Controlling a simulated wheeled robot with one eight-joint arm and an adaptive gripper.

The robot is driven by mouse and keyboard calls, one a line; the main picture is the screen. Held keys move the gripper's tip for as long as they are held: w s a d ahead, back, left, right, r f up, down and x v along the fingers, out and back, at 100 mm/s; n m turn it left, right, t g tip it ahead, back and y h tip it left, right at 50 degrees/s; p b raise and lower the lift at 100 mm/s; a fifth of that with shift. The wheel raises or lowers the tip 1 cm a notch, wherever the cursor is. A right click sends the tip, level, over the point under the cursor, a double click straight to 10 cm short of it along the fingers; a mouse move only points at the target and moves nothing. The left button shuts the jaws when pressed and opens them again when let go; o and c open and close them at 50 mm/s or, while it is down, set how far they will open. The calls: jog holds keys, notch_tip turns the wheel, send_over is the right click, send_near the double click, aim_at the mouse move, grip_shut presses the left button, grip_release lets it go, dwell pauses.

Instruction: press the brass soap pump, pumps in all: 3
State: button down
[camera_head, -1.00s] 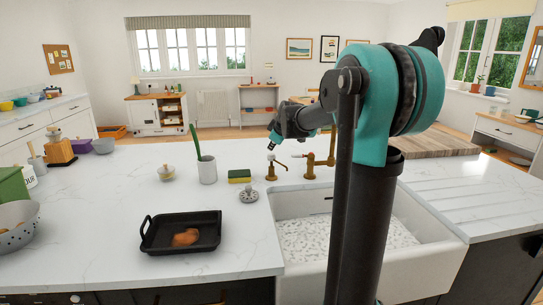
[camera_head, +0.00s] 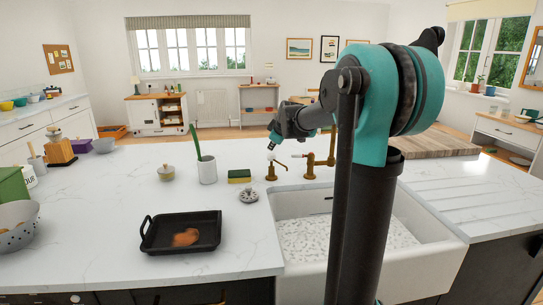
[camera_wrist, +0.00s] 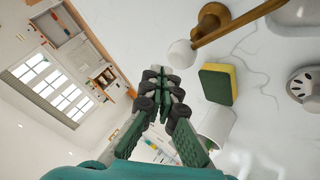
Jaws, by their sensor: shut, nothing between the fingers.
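The brass soap pump (camera_head: 271,171) stands upright on the white marble worktop behind the sink's left corner, with a white knob on top and a thin spout. In the wrist view the pump (camera_wrist: 212,20) is at the upper middle, its white knob (camera_wrist: 180,53) just beyond and right of my fingertips. My gripper (camera_head: 272,145) is above the pump's knob, with what looks like a small gap between them. The gripper also shows in the wrist view (camera_wrist: 166,80), its fingers together and empty.
A brass tap (camera_head: 322,160) stands close right of the pump. A green and yellow sponge (camera_head: 239,176), a white brush pot (camera_head: 207,171) and a metal strainer (camera_head: 248,195) are to the left. The white sink (camera_head: 290,262) is in front.

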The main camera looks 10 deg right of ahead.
jog(key=shift+f, duration=0.25)
jog(key=shift+f, duration=0.2)
jog(key=shift+f, duration=0.85)
dwell(1.0)
jog(key=shift+r, duration=1.3)
jog(key=shift+r, duration=0.1)
jog(key=shift+r, duration=2.4)
jog(key=shift+r, duration=0.1)
